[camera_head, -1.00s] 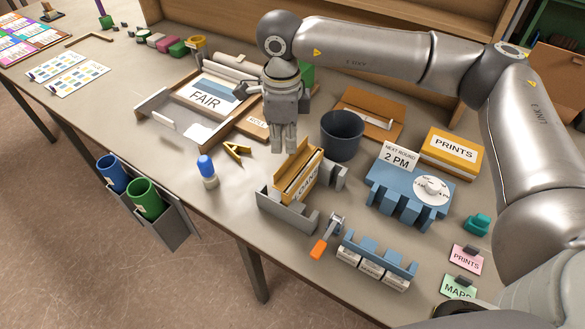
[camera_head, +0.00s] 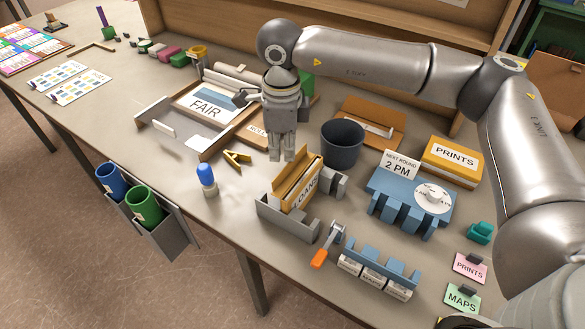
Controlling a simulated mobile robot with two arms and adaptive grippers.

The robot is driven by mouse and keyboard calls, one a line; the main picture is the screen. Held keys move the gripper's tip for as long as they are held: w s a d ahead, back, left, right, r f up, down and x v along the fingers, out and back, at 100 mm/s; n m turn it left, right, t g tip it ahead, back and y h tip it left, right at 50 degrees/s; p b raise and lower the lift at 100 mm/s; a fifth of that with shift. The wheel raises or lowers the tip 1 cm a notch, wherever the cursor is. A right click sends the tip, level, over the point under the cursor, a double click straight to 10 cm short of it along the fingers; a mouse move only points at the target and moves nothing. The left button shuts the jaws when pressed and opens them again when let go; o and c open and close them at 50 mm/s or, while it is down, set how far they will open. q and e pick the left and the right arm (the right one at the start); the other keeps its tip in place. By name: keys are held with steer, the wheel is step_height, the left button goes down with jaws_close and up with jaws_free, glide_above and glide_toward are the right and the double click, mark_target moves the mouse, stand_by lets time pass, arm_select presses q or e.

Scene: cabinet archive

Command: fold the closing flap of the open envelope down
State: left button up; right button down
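An orange-tan envelope (camera_head: 299,183), lettered on its front, stands upright in a grey holder (camera_head: 279,220) near the table's front edge. Its plain upper panel, which looks like the raised flap, slants up above the lettering. My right gripper (camera_head: 282,157) points down just behind and left of the envelope's top. Its fingers are close together and look shut, with nothing seen between them. I cannot tell whether they touch the flap. My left gripper is not in view.
A dark round bin (camera_head: 342,143) stands right of my gripper, and a blue slotted stand (camera_head: 408,205) is farther right.

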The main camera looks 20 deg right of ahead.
steer(key=shift+s+d+f, duration=0.1)
steer(key=shift+s+f, duration=0.4)
steer(key=shift+f, duration=0.25)
steer(key=shift+s+d+r, duration=0.15)
steer(key=shift+s+d, duration=0.45)
steer(key=shift+s, duration=0.2)
steer(key=shift+s+d+r+b, duration=0.3)
steer(key=shift+s+d+r, duration=0.05)
steer(key=shift+s+d, duration=0.55)
steer(key=shift+s+d+r+b, duration=0.25)
steer(key=shift+s+d+r, duration=0.05)
steer(key=shift+s+d, duration=0.6)
step_height(320, 180, up, 7)
steer(key=p, duration=0.4)
glide_above(293, 175)
steer(key=s+d, duration=0.4)
steer(key=shift+w+a, duration=0.25)
